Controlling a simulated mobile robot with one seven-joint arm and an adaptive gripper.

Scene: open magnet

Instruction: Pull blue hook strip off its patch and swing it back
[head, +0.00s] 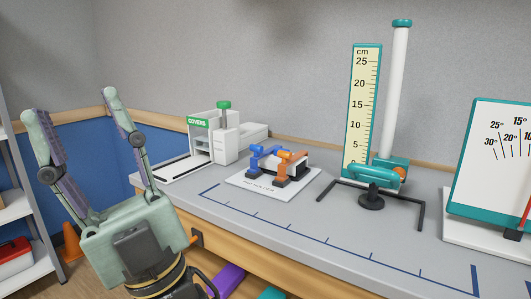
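A small blue part (257,150), which appears to be the hook strip, stands on a white base plate (246,183) on the grey table. An orange part (290,156) of similar shape stands to its right. A white and dark body sits behind and between them. The patch under the blue part is too small to make out. My gripper (73,105) is at the left, in front of the table, with its fingers pointing up, wide apart and empty. It is well clear of the blue part.
A white dispenser marked COVERS (224,140) stands behind the plate. A yellow centimetre scale (362,105) and a white post (395,95) stand to the right on dark legs. An angle board (490,170) is at far right. The table's front area (350,240) is clear.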

